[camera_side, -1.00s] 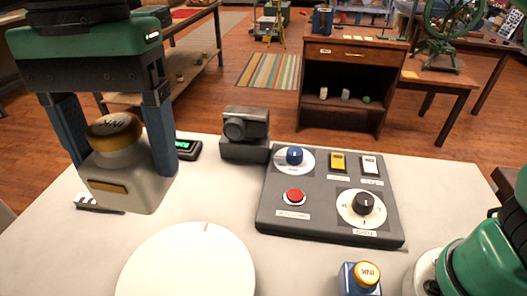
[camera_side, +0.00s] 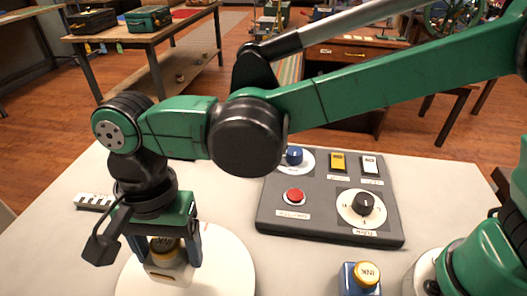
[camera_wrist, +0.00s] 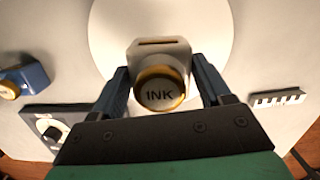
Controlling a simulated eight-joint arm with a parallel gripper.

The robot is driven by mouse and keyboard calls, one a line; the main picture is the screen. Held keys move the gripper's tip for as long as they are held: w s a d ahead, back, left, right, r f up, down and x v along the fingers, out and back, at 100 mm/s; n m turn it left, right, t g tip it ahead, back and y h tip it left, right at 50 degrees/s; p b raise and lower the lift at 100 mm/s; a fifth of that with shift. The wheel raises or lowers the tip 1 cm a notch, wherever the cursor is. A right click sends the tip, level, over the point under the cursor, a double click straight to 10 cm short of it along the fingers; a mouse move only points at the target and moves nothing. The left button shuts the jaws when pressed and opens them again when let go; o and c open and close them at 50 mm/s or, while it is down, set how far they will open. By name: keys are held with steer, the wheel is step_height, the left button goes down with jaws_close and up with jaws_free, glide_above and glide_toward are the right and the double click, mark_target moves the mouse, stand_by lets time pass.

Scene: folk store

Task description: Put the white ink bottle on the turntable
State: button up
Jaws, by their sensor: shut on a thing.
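The white ink bottle (camera_side: 168,268) has a gold cap marked INK and is upright between my fingers. My gripper (camera_side: 178,255) is shut on it. In the wrist view the bottle (camera_wrist: 162,60) sits between the two fingers of my gripper (camera_wrist: 160,85), with the turntable behind it. The turntable (camera_side: 230,265) is a round white disc at the front left of the table; it also fills the top of the wrist view (camera_wrist: 110,30). The bottle is over the turntable's left part in the side view. I cannot tell whether its base touches the disc.
A blue ink bottle (camera_side: 358,281) with a gold cap stands right of the turntable. A dark control panel (camera_side: 325,195) with a red button, knobs and switches lies behind it. A black-and-white striped piece (camera_side: 95,201) lies at the left.

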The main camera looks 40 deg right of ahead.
mark_target(176, 265)
steer(key=shift+f, duration=1.95)
steer(key=shift+f, duration=0.1)
steer(key=o, duration=1.3)
steer(key=shift+c, duration=0.2)
